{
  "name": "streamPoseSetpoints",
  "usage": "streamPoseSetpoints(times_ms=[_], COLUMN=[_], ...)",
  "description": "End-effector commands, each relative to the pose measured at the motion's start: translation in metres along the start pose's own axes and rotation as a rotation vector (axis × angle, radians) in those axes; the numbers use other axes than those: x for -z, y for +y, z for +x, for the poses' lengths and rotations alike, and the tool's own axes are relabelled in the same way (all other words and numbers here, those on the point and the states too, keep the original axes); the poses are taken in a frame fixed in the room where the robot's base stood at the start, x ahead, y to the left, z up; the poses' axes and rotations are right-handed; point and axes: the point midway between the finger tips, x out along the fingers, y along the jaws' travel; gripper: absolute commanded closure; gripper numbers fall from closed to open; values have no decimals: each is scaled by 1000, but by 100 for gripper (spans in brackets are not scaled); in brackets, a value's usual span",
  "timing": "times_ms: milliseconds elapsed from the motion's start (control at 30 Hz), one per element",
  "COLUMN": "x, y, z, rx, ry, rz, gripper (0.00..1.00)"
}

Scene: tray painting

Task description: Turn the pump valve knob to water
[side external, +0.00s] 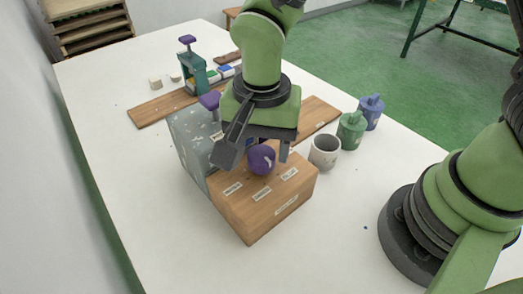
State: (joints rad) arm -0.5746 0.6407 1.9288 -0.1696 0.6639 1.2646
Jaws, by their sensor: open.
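The valve knob (262,160) is round and purple, with a pale mark on its front. It sits on top of a wooden box (240,207). Several small white labels lie on the box in front of the knob; their words are too small to read surely. My gripper (256,157) is open and points down over the box, with one dark finger to the left of the knob and one to its right. I cannot tell whether either finger touches the knob. My gripper's body hides the back of the box top.
A speckled grey panel (180,142) stands against the box's left side. A white cup (324,151), a green canister (352,131) and a blue canister (370,112) stand to the right. A teal press (192,75) stands behind on a wooden board (155,108). The front table is clear.

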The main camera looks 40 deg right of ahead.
Motion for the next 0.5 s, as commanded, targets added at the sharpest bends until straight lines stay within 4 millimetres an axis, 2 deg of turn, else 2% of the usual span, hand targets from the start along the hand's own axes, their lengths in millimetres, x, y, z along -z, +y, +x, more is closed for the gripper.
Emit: streamPoseSetpoints(times_ms=[100, 200, 467, 500], x=[0, 0, 0, 0], y=[0, 0, 0, 0], z=[14, 20, 22, 22], rx=[-3, -1, 1, 1], ry=[0, 0, 0, 0], rz=[-1, 0, 0, 0], gripper=[42, 42, 42, 45])
